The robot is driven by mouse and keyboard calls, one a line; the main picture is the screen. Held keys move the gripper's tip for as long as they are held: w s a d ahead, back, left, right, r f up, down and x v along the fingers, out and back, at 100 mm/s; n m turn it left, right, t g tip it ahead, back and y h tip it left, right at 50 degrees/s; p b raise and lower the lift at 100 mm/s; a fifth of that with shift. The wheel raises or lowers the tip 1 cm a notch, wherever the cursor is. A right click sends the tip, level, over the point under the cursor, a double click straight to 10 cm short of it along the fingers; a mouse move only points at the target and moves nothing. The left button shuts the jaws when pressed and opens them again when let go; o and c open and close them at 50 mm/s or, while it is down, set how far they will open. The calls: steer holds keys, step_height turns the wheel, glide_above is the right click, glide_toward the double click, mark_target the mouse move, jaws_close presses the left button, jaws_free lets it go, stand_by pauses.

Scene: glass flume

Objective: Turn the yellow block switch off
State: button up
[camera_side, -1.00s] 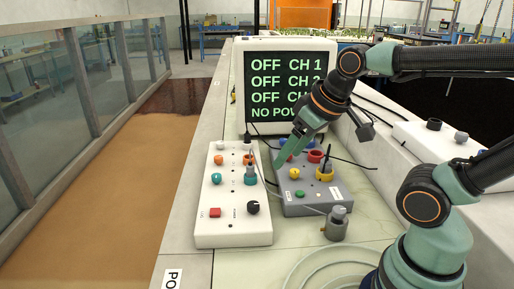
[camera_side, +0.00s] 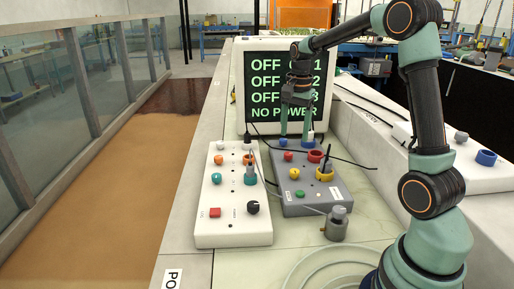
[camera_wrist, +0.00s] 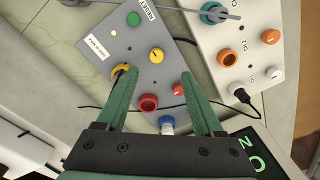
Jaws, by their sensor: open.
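A small yellow knob (camera_side: 294,174) with a pointer mark sits on top of the grey box (camera_side: 298,208). The yellow knob also shows in the wrist view (camera_wrist: 157,55), just beyond my fingertips and between their lines. A yellow ring socket (camera_side: 325,174) with a black plug stands to its right on the same box. My gripper (camera_side: 295,138) is open and points down over the far end of the grey box. In the wrist view my gripper (camera_wrist: 157,78) has nothing between its fingers. Its left fingertip overlaps the yellow socket; I cannot tell if they touch.
The grey box also carries a red knob (camera_wrist: 178,89), a red socket (camera_wrist: 148,103) and a green button (camera_side: 300,194). A white box (camera_side: 225,225) with knobs stands left. A screen (camera_side: 262,115) behind reads OFF and NO POWER. Black cables cross the bench.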

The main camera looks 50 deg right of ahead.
mark_target(295, 171)
steer(key=shift+m+g, duration=0.3)
steer(key=shift+m, duration=0.5)
steer(key=f, duration=0.4)
steer(key=d+f, duration=0.1)
steer(key=f, duration=0.4)
steer(key=d+f, duration=0.1)
steer(key=f, duration=0.3)
steer(key=shift+w+d+f, duration=0.1)
steer(key=shift+w+f, duration=0.05)
steer(key=shift+f, duration=0.25)
jaws_close()
